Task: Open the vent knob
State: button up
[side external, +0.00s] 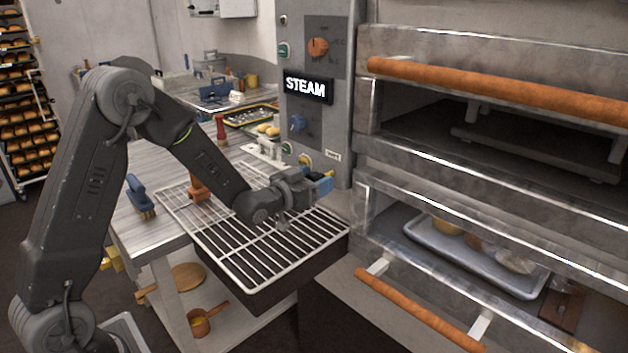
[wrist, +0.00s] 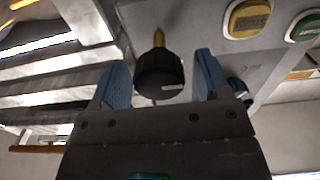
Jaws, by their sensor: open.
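A black knob (wrist: 160,80) on a short brass stem shows in the wrist view, with a small pale mark on its face. I take it to be the vent knob. My gripper (wrist: 161,66) is open, with one blue finger on each side of the knob. A gap shows on both sides, so the fingers do not appear to grip it. In the side external view my gripper (side external: 327,182) is at the lower part of the grey control panel (side external: 345,100), and it hides the knob there.
A wire rack (side external: 235,262) lies below my forearm. A yellow button (side external: 304,159), a green button (side external: 286,148), a blue knob (side external: 297,123) and an orange knob (side external: 318,47) sit higher on the panel. The oven's lower orange handle (side external: 415,308) is at right.

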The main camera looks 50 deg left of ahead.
jog(key=s, duration=1.3)
jog(key=shift+s, duration=0.4)
jog(key=s+d+r+g, duration=0.3)
jog(key=s+g, duration=0.3)
jog(key=s, duration=0.3)
jog(key=s+d+r+g, duration=0.4)
jog(key=s+d+g, duration=0.1)
jog(key=s, duration=0.5)
jog(key=shift+s+r+g, duration=0.15)
jog(key=shift+s+g, duration=0.1)
jog(key=shift+g, duration=0.45)
